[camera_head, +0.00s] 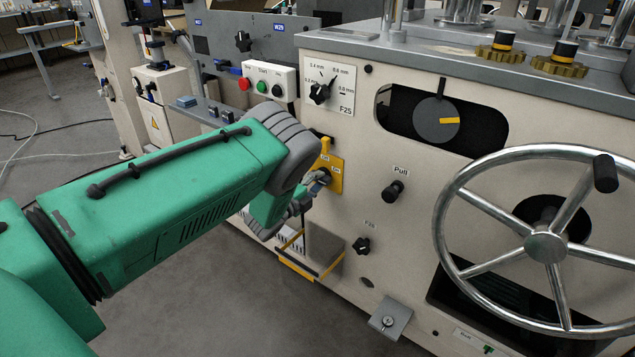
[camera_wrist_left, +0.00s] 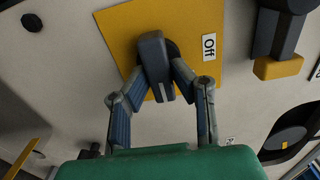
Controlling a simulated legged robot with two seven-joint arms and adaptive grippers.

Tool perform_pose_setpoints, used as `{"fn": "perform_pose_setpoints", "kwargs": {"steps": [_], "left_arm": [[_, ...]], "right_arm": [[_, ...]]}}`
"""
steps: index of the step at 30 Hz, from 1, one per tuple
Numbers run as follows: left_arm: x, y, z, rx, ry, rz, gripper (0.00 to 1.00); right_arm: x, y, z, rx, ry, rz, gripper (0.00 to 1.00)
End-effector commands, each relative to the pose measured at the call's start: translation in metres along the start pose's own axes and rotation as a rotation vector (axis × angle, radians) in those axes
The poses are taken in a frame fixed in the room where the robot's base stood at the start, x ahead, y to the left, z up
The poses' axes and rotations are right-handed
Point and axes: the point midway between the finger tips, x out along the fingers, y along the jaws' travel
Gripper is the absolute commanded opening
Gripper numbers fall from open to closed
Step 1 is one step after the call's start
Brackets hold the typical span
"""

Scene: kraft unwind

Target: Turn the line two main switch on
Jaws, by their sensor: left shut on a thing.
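The main switch is a dark grey handle (camera_wrist_left: 153,58) on a yellow plate (camera_wrist_left: 115,25), with an "Off" label beside it in the wrist view. In the head view the yellow plate (camera_head: 336,172) sits on the cream machine front, partly covered by my left arm. My left gripper (camera_wrist_left: 160,73) is shut on the handle, one finger on each side; it also shows in the head view (camera_head: 312,186), at the plate. The handle is tilted relative to the plate edges in the wrist view. My right gripper is not in view.
A large metal handwheel (camera_head: 545,247) stands out at the right. A control box with buttons (camera_head: 268,84) is up left. Open floor lies below.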

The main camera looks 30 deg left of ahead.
Motion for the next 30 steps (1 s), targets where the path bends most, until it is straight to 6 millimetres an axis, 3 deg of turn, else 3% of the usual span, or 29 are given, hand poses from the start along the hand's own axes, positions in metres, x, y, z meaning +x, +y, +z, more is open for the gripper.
{"fn": "perform_pose_setpoints", "kwargs": {"steps": [1, 2, 3, 12, 16, 30], "left_arm": [[-0.003, 0.008, -0.006, -0.003, 0.010, 0.015, 0.00], [-0.003, 0.008, -0.006, -0.003, 0.010, 0.015, 0.30], [-0.003, 0.008, -0.006, -0.003, 0.009, 0.015, 0.40], [-0.002, 0.004, -0.002, -0.003, 0.005, 0.007, 0.40], [-0.012, 0.004, -0.001, -0.003, 0.003, 0.008, 0.40], [-0.102, 0.005, -0.003, -0.003, 0.005, 0.012, 0.40]], "right_arm": [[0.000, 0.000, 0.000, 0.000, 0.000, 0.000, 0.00], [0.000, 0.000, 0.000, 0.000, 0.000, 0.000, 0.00], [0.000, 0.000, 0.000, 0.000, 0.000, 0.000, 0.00], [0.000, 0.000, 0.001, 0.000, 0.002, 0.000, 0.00], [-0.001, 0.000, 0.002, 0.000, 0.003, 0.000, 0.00], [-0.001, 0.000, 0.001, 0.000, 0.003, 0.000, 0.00]]}}
